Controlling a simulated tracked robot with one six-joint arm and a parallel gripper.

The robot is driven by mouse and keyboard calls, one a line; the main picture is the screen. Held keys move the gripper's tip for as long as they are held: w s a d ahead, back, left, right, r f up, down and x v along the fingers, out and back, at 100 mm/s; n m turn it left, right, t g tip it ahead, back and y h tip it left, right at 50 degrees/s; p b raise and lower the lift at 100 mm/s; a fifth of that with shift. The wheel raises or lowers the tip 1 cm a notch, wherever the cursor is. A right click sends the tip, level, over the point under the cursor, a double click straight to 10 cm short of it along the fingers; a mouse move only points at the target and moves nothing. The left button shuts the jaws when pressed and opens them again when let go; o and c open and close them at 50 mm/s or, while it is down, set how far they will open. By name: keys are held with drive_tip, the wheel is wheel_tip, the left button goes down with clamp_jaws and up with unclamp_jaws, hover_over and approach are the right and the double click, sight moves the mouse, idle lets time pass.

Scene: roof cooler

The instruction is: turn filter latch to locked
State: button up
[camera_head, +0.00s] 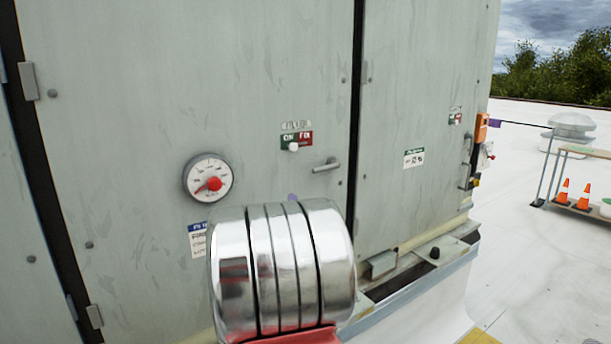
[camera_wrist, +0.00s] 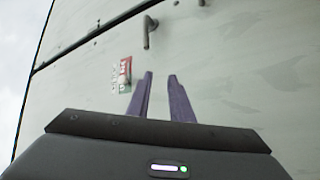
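On the grey-green cabinet door, a small metal lever handle (camera_head: 326,166) lies near horizontal beside the door seam; it shows at the top of the wrist view (camera_wrist: 148,35). The plate also shows in the wrist view (camera_wrist: 124,75). The tag's text is too blurred to read surely, so I cannot tell which part is the filter latch. My gripper (camera_wrist: 160,75) has two purple fingers apart, with nothing between them, pointing towards the door beside the plate.
A round gauge (camera_head: 208,178) with a red centre is left of the plate. Further right are an orange box (camera_head: 482,128), another handle (camera_head: 466,175) and a base rail (camera_head: 420,250). Open roof with orange cones (camera_head: 562,192) lies at the right.

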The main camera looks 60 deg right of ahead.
sight(319, 170)
drive_tip(key=s+d+g, duration=0.1)
drive_tip(key=s, duration=0.1)
drive_tip(key=s+d+g+h, duration=0.1)
drive_tip(key=s, duration=0.1)
drive_tip(key=shift+d+h, duration=0.2)
drive_tip(key=shift+h, duration=0.1)
drive_tip(key=shift+d+m, duration=0.1)
drive_tip(key=shift+m, duration=0.2)
drive_tip(key=x, duration=1.3)
drive_tip(key=shift+d+r, duration=0.15)
drive_tip(key=shift+d, duration=0.15)
drive_tip(key=shift+c, duration=0.7)
clamp_jaws()
drive_tip(key=shift+a, duration=0.15)
